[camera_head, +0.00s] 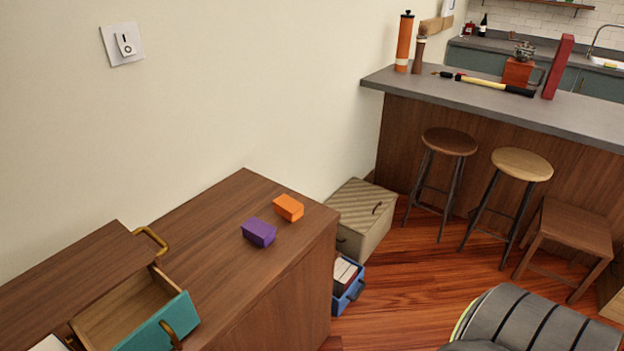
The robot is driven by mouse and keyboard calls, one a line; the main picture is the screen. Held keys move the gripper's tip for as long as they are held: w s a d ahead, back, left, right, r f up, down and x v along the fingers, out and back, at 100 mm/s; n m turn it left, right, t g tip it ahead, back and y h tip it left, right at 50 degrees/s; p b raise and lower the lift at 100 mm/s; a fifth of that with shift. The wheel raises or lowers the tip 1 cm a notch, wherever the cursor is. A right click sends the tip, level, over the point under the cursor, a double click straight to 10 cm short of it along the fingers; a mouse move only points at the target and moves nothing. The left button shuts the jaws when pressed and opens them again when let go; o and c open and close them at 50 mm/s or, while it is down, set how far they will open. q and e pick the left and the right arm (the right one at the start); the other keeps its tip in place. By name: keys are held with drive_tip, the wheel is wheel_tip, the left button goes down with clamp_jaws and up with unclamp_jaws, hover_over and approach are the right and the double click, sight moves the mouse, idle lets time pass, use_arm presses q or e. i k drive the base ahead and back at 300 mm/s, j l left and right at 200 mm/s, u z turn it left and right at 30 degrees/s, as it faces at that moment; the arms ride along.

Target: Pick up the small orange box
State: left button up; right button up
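The small orange box (288,208) sits on the brown wooden cabinet top (215,222), near its far right part. A small purple box (259,232) sits just to the left of it and nearer to me, with a narrow gap between them. Nothing covers the orange box. Neither of my grippers shows in the head view, so I cannot see whether they are open or shut.
An open drawer (130,310) with a teal front juts out at the lower left. A blue crate (350,285) and a beige chest (360,215) stand on the floor beyond the cabinet. Stools (449,142) line a counter (590,130). A grey rounded object (535,322) fills the lower right.

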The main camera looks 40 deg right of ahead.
sight(291, 209)
drive_tip(key=i+l+z, duration=0.1)
drive_tip(key=z, duration=1)
drive_tip(key=i+l+u, duration=0.15)
drive_tip(key=l, duration=0.25)
drive_tip(key=i+l+u, duration=0.1)
drive_tip(key=l, duration=0.3)
drive_tip(key=i, duration=0.1)
